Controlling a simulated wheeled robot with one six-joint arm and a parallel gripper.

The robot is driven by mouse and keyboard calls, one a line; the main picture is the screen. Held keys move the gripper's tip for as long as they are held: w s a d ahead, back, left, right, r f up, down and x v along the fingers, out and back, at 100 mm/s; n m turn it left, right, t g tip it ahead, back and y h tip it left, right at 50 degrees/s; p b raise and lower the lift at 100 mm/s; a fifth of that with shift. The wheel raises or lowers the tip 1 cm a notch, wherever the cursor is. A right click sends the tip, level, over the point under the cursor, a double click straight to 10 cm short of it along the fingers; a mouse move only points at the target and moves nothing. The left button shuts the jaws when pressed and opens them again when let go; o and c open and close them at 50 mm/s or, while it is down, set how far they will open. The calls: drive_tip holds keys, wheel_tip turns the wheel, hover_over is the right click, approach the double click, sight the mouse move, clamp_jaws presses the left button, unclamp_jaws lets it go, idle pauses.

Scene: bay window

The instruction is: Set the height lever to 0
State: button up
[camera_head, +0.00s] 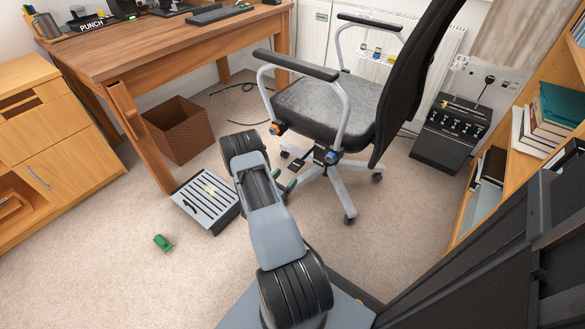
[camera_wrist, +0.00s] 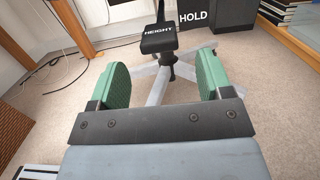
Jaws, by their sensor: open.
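The height lever (camera_wrist: 158,39) is a black paddle marked HEIGHT on a dark stem, seen in the wrist view ahead of my gripper (camera_wrist: 162,80). It shows between the two green fingers but beyond their tips, with no contact visible. Its setting cannot be read. In the head view, what seems to be this lever (camera_head: 324,155) sits under the seat of the black office chair (camera_head: 325,108). My gripper (camera_head: 284,181) is low at the chair's near left side, open and empty, partly hidden by my arm.
The chair's grey star base (camera_head: 337,184) spreads under the lever. A slatted grey box (camera_head: 207,200) and a green toy (camera_head: 162,242) lie on the carpet to the left. A wicker bin (camera_head: 178,130) stands under the desk (camera_head: 165,45). A bookshelf (camera_head: 520,130) stands right.

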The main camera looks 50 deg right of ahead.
drive_tip(key=a+p, duration=0.1)
drive_tip(key=a, duration=0.5)
drive_tip(key=shift+a+f, duration=0.15)
drive_tip(key=shift+f, duration=0.2)
